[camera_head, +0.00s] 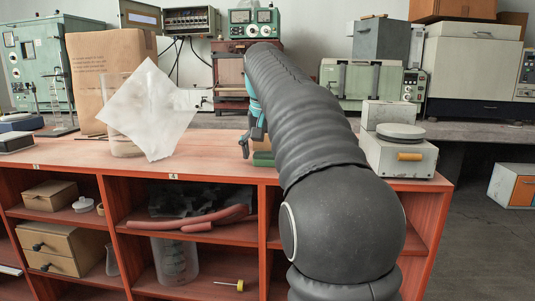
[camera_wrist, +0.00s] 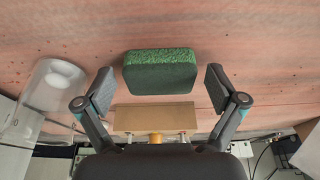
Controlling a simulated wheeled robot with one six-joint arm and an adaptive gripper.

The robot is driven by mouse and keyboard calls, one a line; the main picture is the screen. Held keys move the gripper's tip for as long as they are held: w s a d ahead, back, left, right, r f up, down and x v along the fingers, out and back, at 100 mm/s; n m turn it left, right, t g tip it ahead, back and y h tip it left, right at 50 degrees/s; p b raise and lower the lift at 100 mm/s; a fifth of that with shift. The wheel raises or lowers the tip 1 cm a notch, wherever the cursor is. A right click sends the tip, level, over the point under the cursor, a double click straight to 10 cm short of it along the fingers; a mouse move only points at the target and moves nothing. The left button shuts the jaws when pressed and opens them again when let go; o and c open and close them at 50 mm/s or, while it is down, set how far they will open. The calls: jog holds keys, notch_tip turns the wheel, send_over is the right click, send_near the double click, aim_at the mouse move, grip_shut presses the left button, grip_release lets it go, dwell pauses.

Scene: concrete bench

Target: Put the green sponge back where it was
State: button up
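The green sponge (camera_wrist: 160,72) is a dark green block with a rougher, brighter green face. In the wrist view it lies on the reddish bench top, centred between the fingers with gaps on both sides. My gripper (camera_wrist: 159,88) is open, one finger to each side of the sponge, touching neither side. In the head view my arm covers much of this spot; a small green part of the sponge (camera_head: 263,159) shows below my gripper (camera_head: 255,130). A tan block (camera_wrist: 155,117) shows between the sponge and my gripper's base; I cannot tell what it is.
A clear beaker (camera_wrist: 50,85) stands left of my gripper, partly behind a tilted white sheet (camera_head: 150,108) in the head view. A paper bag (camera_head: 110,72) stands behind. A white balance (camera_head: 398,145) is at the right end. Red shelves (camera_head: 110,205) lie below.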

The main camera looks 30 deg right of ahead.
jog(key=p+v, duration=0.3)
jog(key=v, duration=0.9)
jog(key=s+a+f+n+t, duration=0.1)
jog(key=s+a+f+n, duration=0.1)
jog(key=s+a+f, duration=0.3)
jog(key=s+a+f+n+t+y, duration=0.1)
jog(key=s+a+f, duration=0.3)
jog(key=s+f, duration=0.6)
jog(key=s+a+f+n, duration=0.3)
jog(key=s+f, duration=0.6)
jog(key=f, duration=0.6)
jog(key=shift+s+a+f+n+t+y, duration=0.25)
jog(key=shift+s+a+n+t+y, duration=0.15)
jog(key=shift+a, duration=0.7)
